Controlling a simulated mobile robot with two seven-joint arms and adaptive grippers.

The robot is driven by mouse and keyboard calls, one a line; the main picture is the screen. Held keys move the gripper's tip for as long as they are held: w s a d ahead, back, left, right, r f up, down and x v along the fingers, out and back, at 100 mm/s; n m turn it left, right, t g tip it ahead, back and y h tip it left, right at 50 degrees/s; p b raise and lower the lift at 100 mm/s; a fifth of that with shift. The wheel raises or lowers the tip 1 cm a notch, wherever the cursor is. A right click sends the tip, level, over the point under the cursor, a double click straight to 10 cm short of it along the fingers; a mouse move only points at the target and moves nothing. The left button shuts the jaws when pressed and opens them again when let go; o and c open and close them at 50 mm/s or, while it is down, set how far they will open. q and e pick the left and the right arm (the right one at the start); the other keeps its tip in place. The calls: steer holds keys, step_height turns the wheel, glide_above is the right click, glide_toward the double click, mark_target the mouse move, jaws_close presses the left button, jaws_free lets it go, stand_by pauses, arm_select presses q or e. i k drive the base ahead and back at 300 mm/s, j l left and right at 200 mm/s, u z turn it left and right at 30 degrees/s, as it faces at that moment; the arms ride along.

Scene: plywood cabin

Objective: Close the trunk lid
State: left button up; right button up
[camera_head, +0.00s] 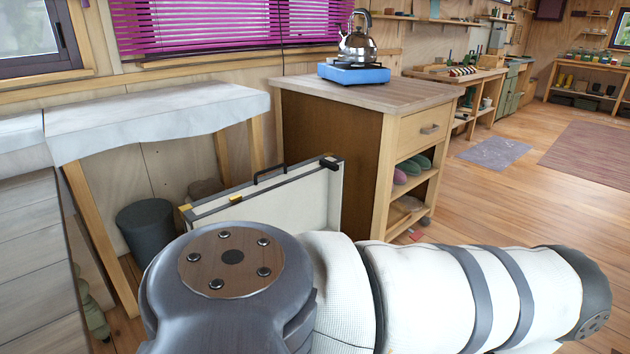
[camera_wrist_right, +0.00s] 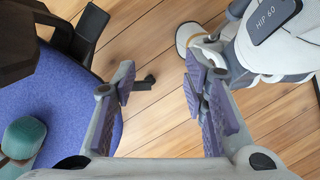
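The trunk lid (camera_head: 300,200) stands raised and upright in the head view, between the white-topped table and the wooden cabinet. It is a pale panel with a dark rim, a black handle on its top edge and a brass-coloured latch. The trunk body below is hidden behind my large arm, which crosses the foreground. The lid does not show in that view. My left gripper is not in view.
The wooden cabinet (camera_head: 345,165) with a kettle (camera_head: 358,45) stands right of the lid. A white-topped table (camera_head: 160,115) and a dark bin (camera_head: 147,228) are left. In the wrist view, a blue chair seat (camera_wrist_right: 80,105) holds a teal object (camera_wrist_right: 22,138). Floor is open at right.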

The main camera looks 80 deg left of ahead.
mark_target(307, 196)
steer(key=u, duration=0.5)
steer(key=l+u, duration=0.1)
steer(key=u, duration=0.9)
steer(key=l+u, duration=0.1)
steer(key=u, duration=0.9)
steer(key=k+u, duration=0.1)
steer(key=u, duration=0.35)
